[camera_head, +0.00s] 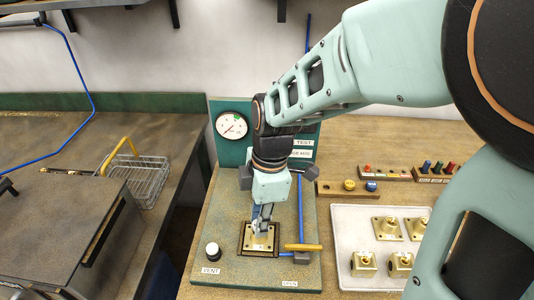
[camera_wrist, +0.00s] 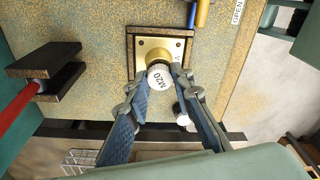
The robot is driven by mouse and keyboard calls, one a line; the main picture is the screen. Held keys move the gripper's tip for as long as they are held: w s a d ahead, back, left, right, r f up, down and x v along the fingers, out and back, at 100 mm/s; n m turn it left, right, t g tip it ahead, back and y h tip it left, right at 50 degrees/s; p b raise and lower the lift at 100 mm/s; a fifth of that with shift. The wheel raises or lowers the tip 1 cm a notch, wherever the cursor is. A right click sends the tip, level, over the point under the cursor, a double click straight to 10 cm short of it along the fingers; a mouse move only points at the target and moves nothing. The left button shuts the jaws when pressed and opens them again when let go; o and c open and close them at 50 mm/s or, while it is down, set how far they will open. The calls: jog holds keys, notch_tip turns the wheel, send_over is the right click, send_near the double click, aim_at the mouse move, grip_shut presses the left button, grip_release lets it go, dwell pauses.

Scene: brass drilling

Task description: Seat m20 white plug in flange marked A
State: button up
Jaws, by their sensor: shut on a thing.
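The white plug (camera_wrist: 160,79), lettered M20, is between the fingertips of my gripper (camera_wrist: 160,80) in the wrist view. My gripper is shut on it. Directly behind the plug is a square brass flange (camera_wrist: 147,47) in a dark frame, with an A marked at its right side. The plug covers the flange's middle, so I cannot tell whether it is in the bore or just over it. In the head view my gripper (camera_head: 262,218) points down at the flange (camera_head: 260,240); the plug is not clear there.
A gauge (camera_head: 231,125) is on the green panel behind. A white tray (camera_head: 346,220) with brass fittings lies at right. A wire basket (camera_head: 148,184) is at left.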

jog(key=shift+f, duration=0.25)
dwell(0.6)
jog(key=o, duration=1)
jog(key=shift+o, duration=0.4)
jog(key=o, duration=0.3)
jog(key=shift+r+p, duration=2.6)
jog(key=shift+r, duration=0.95)
